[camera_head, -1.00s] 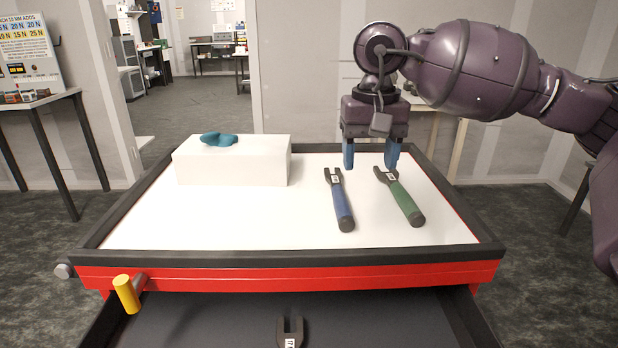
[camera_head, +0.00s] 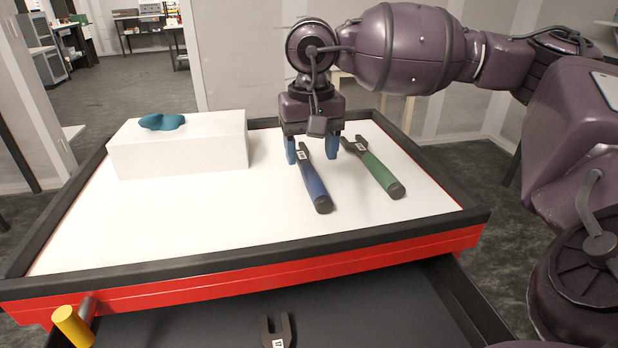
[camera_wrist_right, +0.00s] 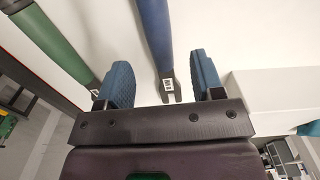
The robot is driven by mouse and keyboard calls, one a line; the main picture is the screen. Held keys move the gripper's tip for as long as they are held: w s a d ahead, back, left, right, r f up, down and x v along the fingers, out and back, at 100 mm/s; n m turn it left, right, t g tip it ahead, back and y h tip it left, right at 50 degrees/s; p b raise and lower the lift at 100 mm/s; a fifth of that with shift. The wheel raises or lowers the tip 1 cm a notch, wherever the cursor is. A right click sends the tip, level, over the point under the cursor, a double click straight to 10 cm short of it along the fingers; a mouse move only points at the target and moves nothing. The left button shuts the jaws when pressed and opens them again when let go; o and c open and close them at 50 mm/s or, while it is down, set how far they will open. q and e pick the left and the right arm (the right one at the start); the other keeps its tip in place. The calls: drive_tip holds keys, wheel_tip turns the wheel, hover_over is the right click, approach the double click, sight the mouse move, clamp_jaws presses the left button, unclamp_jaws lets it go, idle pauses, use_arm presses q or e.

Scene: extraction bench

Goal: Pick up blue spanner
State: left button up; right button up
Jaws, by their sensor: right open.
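The blue spanner (camera_head: 313,185) lies on the white top of the red workbench, its dark forked head pointing away from me. In the right wrist view the blue spanner (camera_wrist_right: 155,35) runs down between the two fingers, its labelled head near the gripper base. My right gripper (camera_head: 312,158) is open and empty, with its blue fingers on either side of the spanner's head; the right wrist view (camera_wrist_right: 163,85) shows the same. I cannot tell from these views exactly how far the fingertips are above the surface. My left gripper is not in view.
A green spanner (camera_head: 380,173) lies just right of the blue one. A white box (camera_head: 180,150) with a teal object (camera_head: 161,122) on it stands at the left. A dark rim (camera_head: 240,262) edges the bench. An open drawer (camera_head: 370,315) below holds another forked tool (camera_head: 278,330).

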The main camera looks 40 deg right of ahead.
sight(311, 170)
wheel_tip(311, 170, down, 5)
drive_tip(key=shift+r+b, duration=0.15)
drive_tip(key=shift+b, duration=0.35)
drive_tip(key=c, duration=1.1)
